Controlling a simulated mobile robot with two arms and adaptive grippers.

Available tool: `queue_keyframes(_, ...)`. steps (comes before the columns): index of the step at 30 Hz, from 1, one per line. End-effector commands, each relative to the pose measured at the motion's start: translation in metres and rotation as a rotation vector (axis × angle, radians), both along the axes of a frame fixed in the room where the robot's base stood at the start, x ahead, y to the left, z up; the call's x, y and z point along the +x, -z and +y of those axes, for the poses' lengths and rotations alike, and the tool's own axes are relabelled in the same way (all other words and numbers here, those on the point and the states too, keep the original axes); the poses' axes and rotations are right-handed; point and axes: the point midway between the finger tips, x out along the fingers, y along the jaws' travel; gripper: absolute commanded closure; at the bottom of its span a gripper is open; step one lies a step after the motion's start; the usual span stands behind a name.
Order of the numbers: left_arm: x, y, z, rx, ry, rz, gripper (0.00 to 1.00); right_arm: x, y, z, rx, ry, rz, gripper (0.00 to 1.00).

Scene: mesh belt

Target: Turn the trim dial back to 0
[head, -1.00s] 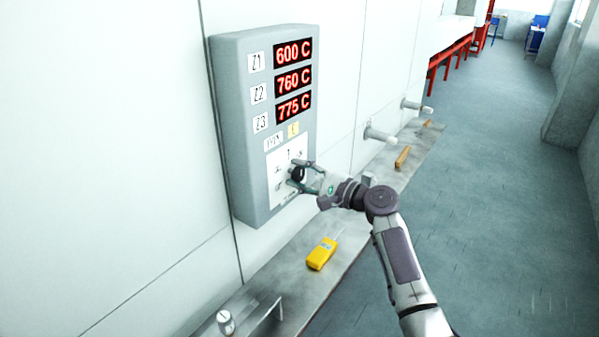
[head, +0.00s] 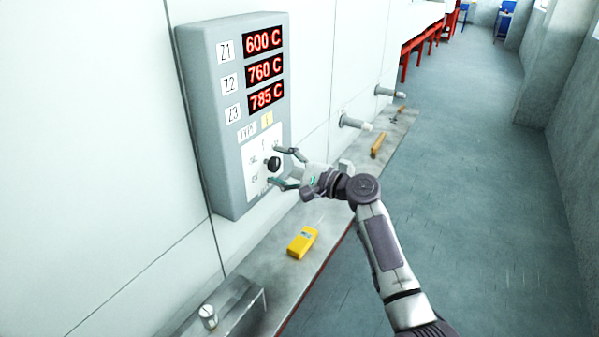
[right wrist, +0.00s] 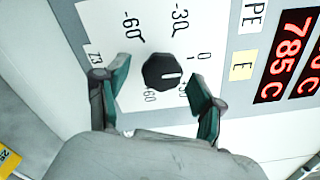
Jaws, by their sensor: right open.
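The trim dial is a black knob (head: 273,164) low on the grey control panel (head: 205,120). In the right wrist view the knob (right wrist: 160,72) has a white pointer line aimed right, between the 0 and 30 marks. The exact reading is hard to tell. The Z3 display (head: 266,96) reads 785 C. My right gripper (head: 287,169) is open, its fingers spread wide on either side of the knob and apart from it. In the right wrist view one finger partly covers the 30 mark. My left gripper is not in view.
A yellow handheld device (head: 303,242) lies on the narrow metal ledge (head: 325,220) below the panel. Pipe stubs (head: 355,122) stick out of the wall farther right. The floor to the right is clear.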

Motion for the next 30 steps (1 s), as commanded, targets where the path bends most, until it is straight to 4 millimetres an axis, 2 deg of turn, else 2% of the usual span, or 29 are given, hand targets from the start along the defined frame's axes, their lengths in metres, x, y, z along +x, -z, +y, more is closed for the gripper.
queue_keyframes(9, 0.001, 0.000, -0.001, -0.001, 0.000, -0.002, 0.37, -0.039, 0.002, -0.056, -0.003, 0.003, 0.001, 0.32)
queue_keyframes(15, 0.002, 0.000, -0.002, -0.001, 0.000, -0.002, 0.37, -0.057, 0.001, -0.079, 0.000, 0.003, 0.002, 0.32)
queue_keyframes(20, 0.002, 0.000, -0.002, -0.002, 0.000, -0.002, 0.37, -0.062, 0.000, -0.086, -0.001, 0.001, 0.001, 0.32)
queue_keyframes(30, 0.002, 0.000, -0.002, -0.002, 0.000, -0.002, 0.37, -0.062, 0.004, -0.087, -0.005, 0.005, 0.004, 0.32)
